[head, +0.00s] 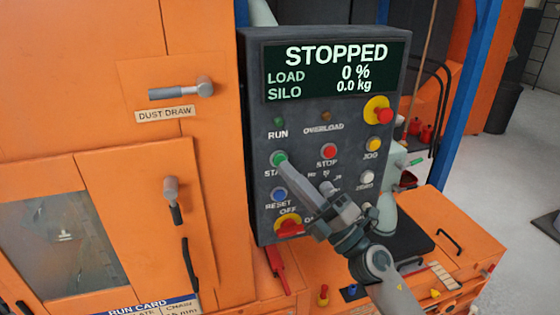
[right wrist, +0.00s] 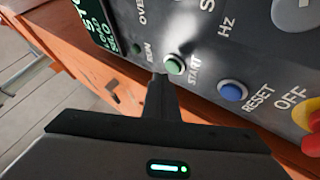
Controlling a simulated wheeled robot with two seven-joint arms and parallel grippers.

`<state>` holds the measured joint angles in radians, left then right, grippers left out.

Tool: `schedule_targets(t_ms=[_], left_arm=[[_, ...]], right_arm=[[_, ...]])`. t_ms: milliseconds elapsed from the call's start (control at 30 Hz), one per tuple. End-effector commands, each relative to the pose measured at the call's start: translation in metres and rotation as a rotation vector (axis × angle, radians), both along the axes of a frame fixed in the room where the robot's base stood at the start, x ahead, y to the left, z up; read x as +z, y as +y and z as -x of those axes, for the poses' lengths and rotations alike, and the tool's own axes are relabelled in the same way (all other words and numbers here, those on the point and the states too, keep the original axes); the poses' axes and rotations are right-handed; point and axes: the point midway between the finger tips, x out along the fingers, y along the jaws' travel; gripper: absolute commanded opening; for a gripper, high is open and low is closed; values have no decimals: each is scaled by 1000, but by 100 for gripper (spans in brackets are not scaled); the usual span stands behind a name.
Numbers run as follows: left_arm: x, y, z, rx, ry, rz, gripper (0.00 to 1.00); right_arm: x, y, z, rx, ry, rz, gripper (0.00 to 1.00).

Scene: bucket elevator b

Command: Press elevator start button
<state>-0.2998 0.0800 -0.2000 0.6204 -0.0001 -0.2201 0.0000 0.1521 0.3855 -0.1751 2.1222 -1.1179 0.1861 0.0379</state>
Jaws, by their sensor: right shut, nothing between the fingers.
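The green start button (head: 279,159) sits on the left side of the dark control panel (head: 258,110), below the RUN lamp. The panel's screen (head: 335,70) reads STOPPED, load 0 %, silo 0.0 kg. My right gripper (head: 287,168) is shut and empty, its tip at the lower edge of the start button. In the right wrist view the shut fingertips (right wrist: 160,80) are just beside the green start button (right wrist: 174,65). I cannot tell whether they touch it. My left gripper is not in view.
Close by are the red stop button (head: 328,151), the blue reset button (head: 278,195) and the red-and-yellow OFF switch (head: 289,226). A red emergency button (head: 383,114) is at the upper right. Orange cabinet doors with handles (head: 182,90) stand to the left.

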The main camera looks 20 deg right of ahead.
Motion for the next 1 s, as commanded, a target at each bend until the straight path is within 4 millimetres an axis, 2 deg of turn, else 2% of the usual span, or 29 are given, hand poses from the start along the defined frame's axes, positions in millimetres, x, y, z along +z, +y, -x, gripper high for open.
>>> schedule_targets(t_ms=[533, 1000], left_arm=[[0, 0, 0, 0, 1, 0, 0], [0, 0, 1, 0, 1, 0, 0]], right_arm=[[0, 0, 0, 0, 0, 0, 0], [0, 0, -9, -1, 0, 1, 0]])
